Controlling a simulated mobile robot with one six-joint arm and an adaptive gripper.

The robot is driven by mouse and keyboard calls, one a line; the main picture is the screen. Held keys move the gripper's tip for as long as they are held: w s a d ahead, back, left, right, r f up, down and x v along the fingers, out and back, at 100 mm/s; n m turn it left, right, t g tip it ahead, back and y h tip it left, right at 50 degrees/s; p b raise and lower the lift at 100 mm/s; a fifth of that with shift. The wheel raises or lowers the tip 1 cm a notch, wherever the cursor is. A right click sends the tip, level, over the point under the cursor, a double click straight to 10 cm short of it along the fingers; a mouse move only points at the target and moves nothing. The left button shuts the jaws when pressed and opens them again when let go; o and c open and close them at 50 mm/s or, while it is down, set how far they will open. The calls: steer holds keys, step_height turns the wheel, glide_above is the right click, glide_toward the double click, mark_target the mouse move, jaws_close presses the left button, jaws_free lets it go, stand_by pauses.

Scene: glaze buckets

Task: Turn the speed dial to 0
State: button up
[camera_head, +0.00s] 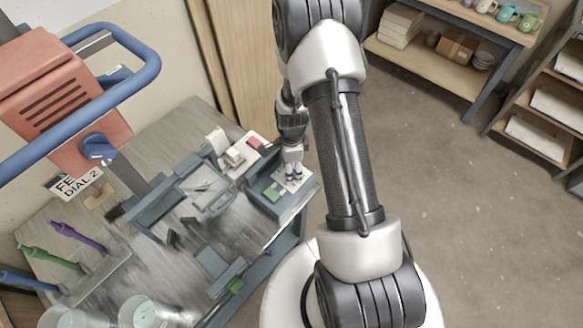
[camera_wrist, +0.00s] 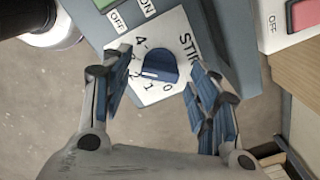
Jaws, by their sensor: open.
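In the wrist view the dial is a blue knob (camera_wrist: 160,67) on a white plate (camera_wrist: 178,28) with numbers from 4 round to 0 and lettering that starts "STI". In the head view my gripper (camera_head: 293,170) points down at the grey control box (camera_head: 268,207), where the knob is hidden or too small to make out.
A green button (camera_wrist: 104,3) with OFF and ON labels is beside the dial plate. A red switch (camera_wrist: 305,13) is at the upper right. A red machine (camera_head: 50,90) with a blue handle and a sign ending "DIAL 2" stands at left. Buckets (camera_head: 145,312) stand at the front.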

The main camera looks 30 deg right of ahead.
steer(key=c, duration=1.1)
